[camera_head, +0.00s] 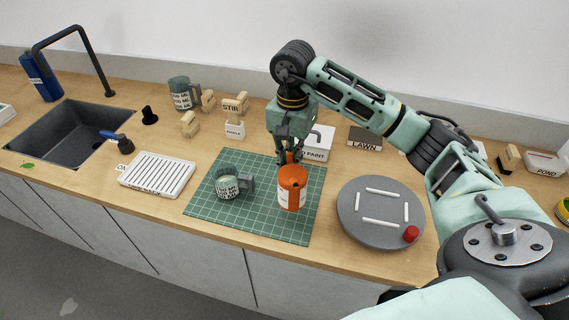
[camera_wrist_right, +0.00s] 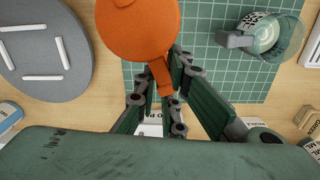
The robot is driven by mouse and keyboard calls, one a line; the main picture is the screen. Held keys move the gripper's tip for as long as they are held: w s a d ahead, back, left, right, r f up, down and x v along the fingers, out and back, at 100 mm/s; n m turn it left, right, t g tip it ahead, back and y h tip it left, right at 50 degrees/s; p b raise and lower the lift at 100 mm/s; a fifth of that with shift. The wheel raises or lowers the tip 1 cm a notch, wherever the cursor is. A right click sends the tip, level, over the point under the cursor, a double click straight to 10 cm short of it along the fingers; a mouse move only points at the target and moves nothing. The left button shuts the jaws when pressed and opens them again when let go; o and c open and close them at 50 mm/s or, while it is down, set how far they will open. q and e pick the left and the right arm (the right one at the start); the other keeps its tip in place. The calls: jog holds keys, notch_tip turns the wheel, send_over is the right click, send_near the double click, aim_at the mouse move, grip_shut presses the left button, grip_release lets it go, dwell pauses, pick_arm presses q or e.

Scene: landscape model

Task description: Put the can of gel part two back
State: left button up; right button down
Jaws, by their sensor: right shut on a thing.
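An orange can (camera_head: 291,190) with a white label and an orange handle stands upright over the right part of the green gridded mat (camera_head: 268,222). My right gripper (camera_head: 289,152) comes down from behind it and is shut on the handle. In the right wrist view, the can's round orange top (camera_wrist_right: 138,28) is at the upper left, and its handle runs between the fingers (camera_wrist_right: 164,88). I cannot tell whether the can touches the mat or hangs just above it. The label is too small to read. My left gripper is out of view.
A grey round board (camera_head: 381,226) with white bars and a red cap (camera_head: 411,234) is to the right. A white slotted tray (camera_head: 158,175) and sink (camera_head: 70,132) are left. Labelled blocks line the back.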

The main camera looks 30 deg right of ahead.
jog(key=shift+w+a+f, duration=0.3)
jog(key=shift+w, duration=0.3)
jog(key=shift+w+a+f, duration=0.1)
jog(key=shift+w+f, duration=0.1)
jog(key=shift+w, duration=0.05)
notch_tip(320, 180, down, 4)
jog(key=shift+f+p, duration=0.1)
jog(key=shift+p, duration=0.95)
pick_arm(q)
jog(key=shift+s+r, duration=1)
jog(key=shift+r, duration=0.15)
pick_arm(e)
jog(key=shift+w, duration=0.1)
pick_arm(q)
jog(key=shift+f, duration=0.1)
pick_arm(e)
jog(key=shift+f, duration=0.1)
jog(key=shift+f+b, duration=0.15)
jog(key=shift+b, duration=0.15)
jog(key=c, duration=1.8)
grip_release()
jog(key=shift+c, duration=0.2)
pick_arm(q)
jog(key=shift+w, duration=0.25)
